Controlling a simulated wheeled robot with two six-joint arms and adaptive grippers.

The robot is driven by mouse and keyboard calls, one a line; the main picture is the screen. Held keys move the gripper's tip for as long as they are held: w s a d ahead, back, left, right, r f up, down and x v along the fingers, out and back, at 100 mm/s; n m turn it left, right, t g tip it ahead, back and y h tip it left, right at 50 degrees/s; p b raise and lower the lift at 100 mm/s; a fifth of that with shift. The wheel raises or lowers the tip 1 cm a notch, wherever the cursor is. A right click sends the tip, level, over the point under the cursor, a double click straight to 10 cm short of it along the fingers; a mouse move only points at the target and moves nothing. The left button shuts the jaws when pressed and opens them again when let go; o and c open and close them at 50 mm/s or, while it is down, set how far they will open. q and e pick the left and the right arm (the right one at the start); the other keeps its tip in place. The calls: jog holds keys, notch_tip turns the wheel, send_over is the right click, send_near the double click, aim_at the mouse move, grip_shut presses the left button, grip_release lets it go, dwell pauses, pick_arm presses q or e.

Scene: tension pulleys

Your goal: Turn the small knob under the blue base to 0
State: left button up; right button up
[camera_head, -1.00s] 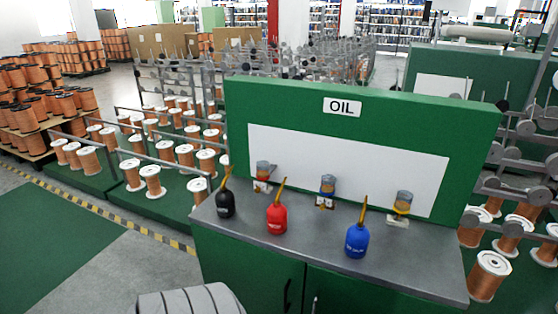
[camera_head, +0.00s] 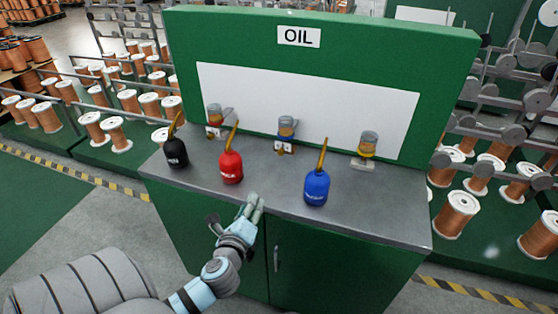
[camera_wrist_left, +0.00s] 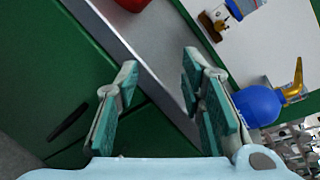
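The dispenser with the blue base (camera_head: 285,136) stands at the middle of the grey counter, against the white panel. Under the base is a small white and brown part (camera_head: 285,148); its knob and setting are too small to read. In the left wrist view, a white and brown part of a dispenser (camera_wrist_left: 218,17) shows at the top edge. My left gripper (camera_head: 256,203) is at the counter's front edge, in front of the dispenser and apart from it. In the left wrist view its fingers (camera_wrist_left: 160,70) are spread with nothing between them. My right gripper is out of view.
Black (camera_head: 176,152), red (camera_head: 231,166) and blue (camera_head: 317,187) oil cans with yellow spouts stand on the counter (camera_head: 380,215). Two other dispensers stand left (camera_head: 215,122) and right (camera_head: 367,148). Bare counter lies between the red and blue cans.

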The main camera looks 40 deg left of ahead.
aim_at(280, 154)
pick_arm(q)
jog(key=w+r+m+t, duration=0.1)
jog(key=m, duration=0.2)
jog(key=w+r+m+t+h, duration=0.1)
jog(key=w+r+m, duration=0.1)
jog(key=m, duration=0.1)
jog(key=w+d+r+m+t, duration=0.1)
jog(key=r+m, duration=0.1)
jog(key=m, duration=0.1)
jog(key=shift+w+r+t+h, duration=0.1)
jog(key=shift+w+t+h, duration=0.15)
jog(key=shift+t+h, duration=0.05)
jog(key=b+x, duration=0.1)
jog(key=x, duration=1.2)
jog(key=shift+w+a, duration=0.2)
jog(key=shift+w, duration=0.15)
grip_shut()
